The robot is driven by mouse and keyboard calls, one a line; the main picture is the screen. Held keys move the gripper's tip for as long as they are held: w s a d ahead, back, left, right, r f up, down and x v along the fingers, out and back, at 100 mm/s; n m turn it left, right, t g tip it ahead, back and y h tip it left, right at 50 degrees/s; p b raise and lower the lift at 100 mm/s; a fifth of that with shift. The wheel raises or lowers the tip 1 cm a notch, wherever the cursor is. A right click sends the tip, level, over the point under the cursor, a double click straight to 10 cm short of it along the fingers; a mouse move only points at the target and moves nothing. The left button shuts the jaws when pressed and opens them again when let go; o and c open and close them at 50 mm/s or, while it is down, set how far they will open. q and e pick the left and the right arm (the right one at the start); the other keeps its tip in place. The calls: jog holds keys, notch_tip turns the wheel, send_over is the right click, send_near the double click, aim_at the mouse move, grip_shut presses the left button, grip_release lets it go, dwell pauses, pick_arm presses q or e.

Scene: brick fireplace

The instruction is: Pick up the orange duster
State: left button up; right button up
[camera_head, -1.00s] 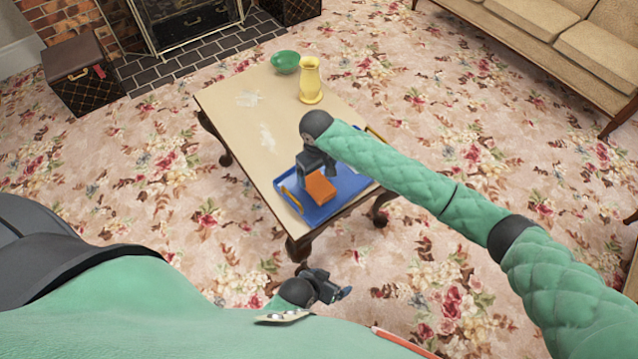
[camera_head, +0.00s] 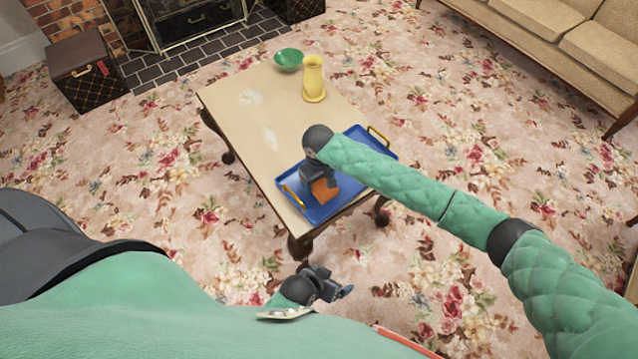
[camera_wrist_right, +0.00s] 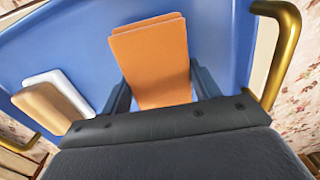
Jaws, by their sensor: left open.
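The orange duster (camera_head: 324,192) lies in the blue tray (camera_head: 317,214) on the coffee table, partly hidden by my right gripper (camera_head: 325,183). In the right wrist view the duster (camera_wrist_right: 153,62) is a flat orange block between the two fingers of my right gripper (camera_wrist_right: 162,93). One finger is beside each of its long sides, very close; I cannot tell whether both press on it. My left gripper (camera_head: 340,290) is open and empty, low in front of my body, away from the table.
A white and tan block (camera_wrist_right: 48,103) lies in the tray, left of the duster. The tray has gold handles (camera_wrist_right: 278,50). The table's (camera_head: 235,95) middle has pale smudges.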

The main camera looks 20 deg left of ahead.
aim_at(319, 182)
notch_tip(319, 182, up, 4)
jog(key=shift+s+d+r, duration=0.1)
jog(key=shift+r, duration=0.1)
jog(key=s+d+r, duration=0.6)
jog(key=s, duration=0.3)
jog(key=shift+d+r, duration=0.3)
jog(key=shift+s, duration=0.1)
